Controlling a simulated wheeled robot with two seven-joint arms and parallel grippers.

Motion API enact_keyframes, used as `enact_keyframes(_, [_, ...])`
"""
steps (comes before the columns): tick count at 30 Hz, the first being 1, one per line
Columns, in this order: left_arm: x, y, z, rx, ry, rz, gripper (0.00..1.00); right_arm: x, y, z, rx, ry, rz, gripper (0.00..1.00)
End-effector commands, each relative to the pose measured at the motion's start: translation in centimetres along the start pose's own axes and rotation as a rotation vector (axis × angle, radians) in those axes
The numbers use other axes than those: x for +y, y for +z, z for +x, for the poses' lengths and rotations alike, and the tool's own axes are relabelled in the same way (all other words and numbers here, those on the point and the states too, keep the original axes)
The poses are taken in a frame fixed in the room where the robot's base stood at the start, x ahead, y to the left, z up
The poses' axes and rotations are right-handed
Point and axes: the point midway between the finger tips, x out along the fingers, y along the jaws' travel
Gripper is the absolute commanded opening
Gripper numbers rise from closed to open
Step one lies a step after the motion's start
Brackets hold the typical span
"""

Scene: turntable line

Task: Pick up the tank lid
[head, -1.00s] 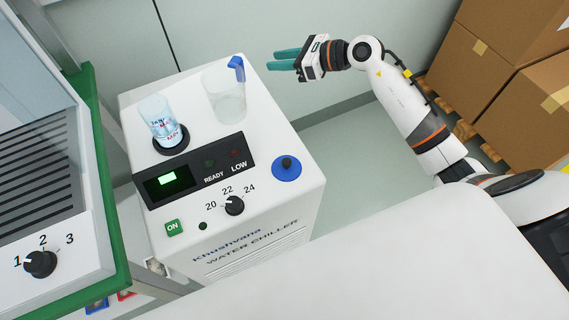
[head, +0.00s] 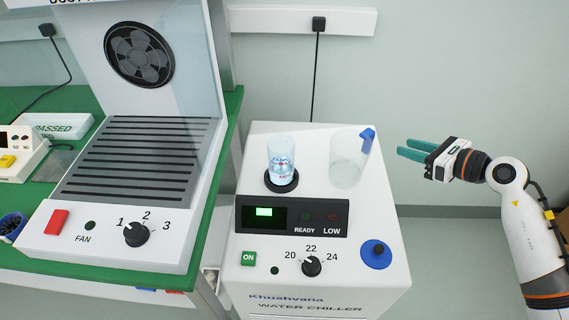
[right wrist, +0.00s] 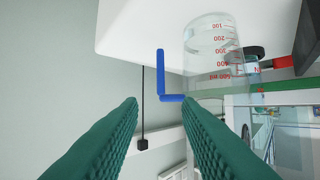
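The tank lid (head: 376,254), a blue disc with a dark knob on top, sits on the right front part of the white water chiller (head: 385,215). It does not show in the right wrist view. My right gripper (head: 404,147) is in the air to the right of the chiller, beyond the clear jug, with nothing between its green fingers. In the right wrist view the fingers (right wrist: 160,112) are spread apart with a gap. My left gripper is in no view.
A clear jug (head: 345,172) with a blue handle (right wrist: 162,85) stands at the chiller's back right, near my right gripper. A clear beaker (head: 281,150) stands in a black ring to its left. A fan bench (head: 110,250) is at left. Floor right of the chiller looks clear.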

Motion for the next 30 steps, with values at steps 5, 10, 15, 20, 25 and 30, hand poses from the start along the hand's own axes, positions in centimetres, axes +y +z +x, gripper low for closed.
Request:
enact_keyframes(5, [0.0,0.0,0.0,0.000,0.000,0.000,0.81,0.0,0.0,0.0,0.000,0.000,0.000,0.31])
enact_keyframes(10, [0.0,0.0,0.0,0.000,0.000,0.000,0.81,0.0,0.0,0.0,0.000,0.000,0.000,0.31])
enact_keyframes(15, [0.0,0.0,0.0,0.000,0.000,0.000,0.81,0.0,0.0,0.0,0.000,0.000,0.000,0.41])
enact_keyframes(20, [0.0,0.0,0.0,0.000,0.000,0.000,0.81,0.0,0.0,0.0,0.000,0.000,0.000,0.67])
enact_keyframes(25, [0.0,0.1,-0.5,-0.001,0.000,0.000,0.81,-2.5,-1.3,0.7,-0.051,-0.074,-0.078,0.80])
enact_keyframes(30, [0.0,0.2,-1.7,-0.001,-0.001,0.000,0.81,-10.6,-2.7,1.2,-0.276,-0.313,-0.365,0.80])
